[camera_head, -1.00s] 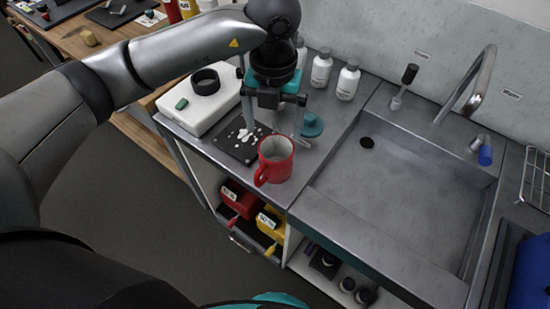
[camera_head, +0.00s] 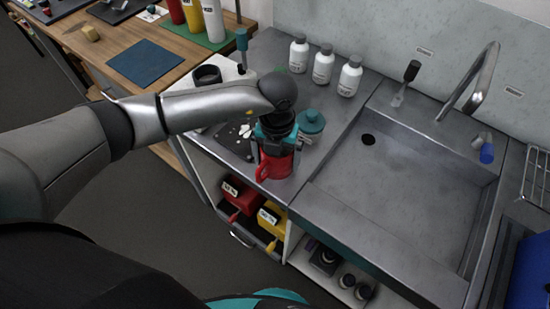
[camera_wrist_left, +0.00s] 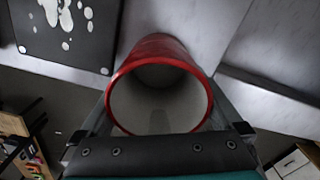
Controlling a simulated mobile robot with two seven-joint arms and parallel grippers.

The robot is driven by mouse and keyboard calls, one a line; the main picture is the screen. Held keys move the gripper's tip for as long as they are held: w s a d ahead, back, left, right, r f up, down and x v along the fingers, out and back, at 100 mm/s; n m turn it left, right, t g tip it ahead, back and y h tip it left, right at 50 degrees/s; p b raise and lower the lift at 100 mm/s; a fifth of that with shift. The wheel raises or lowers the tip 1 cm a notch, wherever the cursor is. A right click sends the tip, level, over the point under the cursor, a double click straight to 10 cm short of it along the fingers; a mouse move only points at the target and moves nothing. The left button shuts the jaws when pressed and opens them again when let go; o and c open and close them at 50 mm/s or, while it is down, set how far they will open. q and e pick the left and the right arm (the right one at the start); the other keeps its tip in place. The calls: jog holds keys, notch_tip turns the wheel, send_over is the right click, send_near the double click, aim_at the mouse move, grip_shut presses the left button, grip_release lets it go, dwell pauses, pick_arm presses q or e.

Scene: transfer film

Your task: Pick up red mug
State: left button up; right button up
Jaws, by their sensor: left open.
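The red mug (camera_head: 274,166) stands upright on the metal counter near its front edge, left of the sink. Its handle points to the front left. My left gripper (camera_head: 274,150) is directly over the mug and hides its rim in the head view. In the left wrist view the mug (camera_wrist_left: 160,50) shows its red rim and empty grey inside. The left gripper's (camera_wrist_left: 160,118) fingers are open, one on each side of the mug; I cannot tell whether they touch it. My right gripper is not in view.
A teal-lidded jar (camera_head: 311,123) stands close behind the mug. A dark mat with white spots (camera_wrist_left: 65,30) lies to its left. White bottles (camera_head: 323,64) line the back. The sink (camera_head: 400,185) is on the right, its basin empty. Red (camera_head: 243,196) and yellow (camera_head: 270,218) bins sit below the counter.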

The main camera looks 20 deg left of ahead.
pick_arm(q)
jog(key=shift+f, duration=0.2)
jog(key=c, duration=1.3)
jog(key=shift+r, duration=0.1)
jog(key=shift+c, duration=0.5)
